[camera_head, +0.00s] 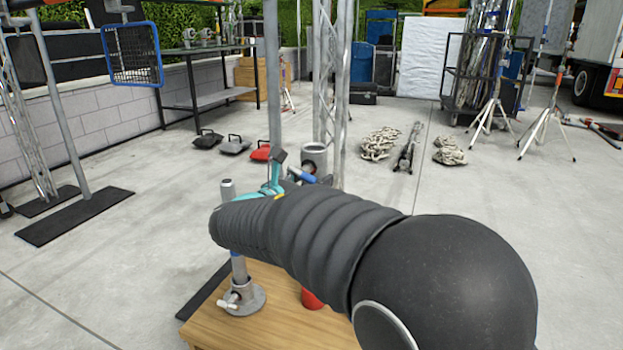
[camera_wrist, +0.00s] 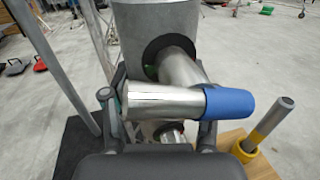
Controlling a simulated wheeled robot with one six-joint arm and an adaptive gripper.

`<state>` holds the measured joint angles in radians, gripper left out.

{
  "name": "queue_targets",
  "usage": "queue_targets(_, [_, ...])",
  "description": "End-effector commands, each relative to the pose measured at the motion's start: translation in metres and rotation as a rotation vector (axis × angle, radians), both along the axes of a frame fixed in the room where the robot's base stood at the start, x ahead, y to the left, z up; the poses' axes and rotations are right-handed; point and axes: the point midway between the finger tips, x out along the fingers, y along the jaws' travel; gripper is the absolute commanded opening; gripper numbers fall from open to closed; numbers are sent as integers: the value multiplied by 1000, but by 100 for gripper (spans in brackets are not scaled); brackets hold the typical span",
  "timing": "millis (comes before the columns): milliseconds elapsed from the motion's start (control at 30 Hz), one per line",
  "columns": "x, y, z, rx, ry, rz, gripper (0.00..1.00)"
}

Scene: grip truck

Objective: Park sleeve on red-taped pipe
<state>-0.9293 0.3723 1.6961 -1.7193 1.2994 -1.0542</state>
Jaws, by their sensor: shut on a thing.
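My gripper (camera_wrist: 160,104) is shut on a silver crossbar handle with a blue grip (camera_wrist: 228,103). The handle's stub runs into a black-rimmed hole in the side of a wide grey sleeve (camera_wrist: 170,22), which also shows in the head view (camera_head: 314,153) with its open top upward. A pipe with a red band (camera_wrist: 168,133) shows partly below the handle in the wrist view. A red piece (camera_head: 312,299) shows low on the wooden table (camera_head: 225,328), mostly behind my arm. I cannot tell whether the sleeve is around or beside the red-taped pipe.
A yellow-taped pipe (camera_wrist: 268,131) stands at the right in the wrist view. A blue-banded pipe (camera_head: 238,266) stands in a flanged base on the table's left. A metal post (camera_head: 273,80) and truss (camera_head: 331,90) rise behind. Chains (camera_head: 380,144) lie on the floor beyond.

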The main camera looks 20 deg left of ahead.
Motion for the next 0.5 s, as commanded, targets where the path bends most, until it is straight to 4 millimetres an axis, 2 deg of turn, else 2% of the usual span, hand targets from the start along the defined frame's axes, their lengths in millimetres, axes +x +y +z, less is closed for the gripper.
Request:
queue_targets(367, [0, 0, -3, 0, -2, 0, 0])
queue_targets(400, [0, 0, -4, 0, -2, 0, 61])
queue_targets(500, [0, 0, -4, 1, -1, 0, 86])
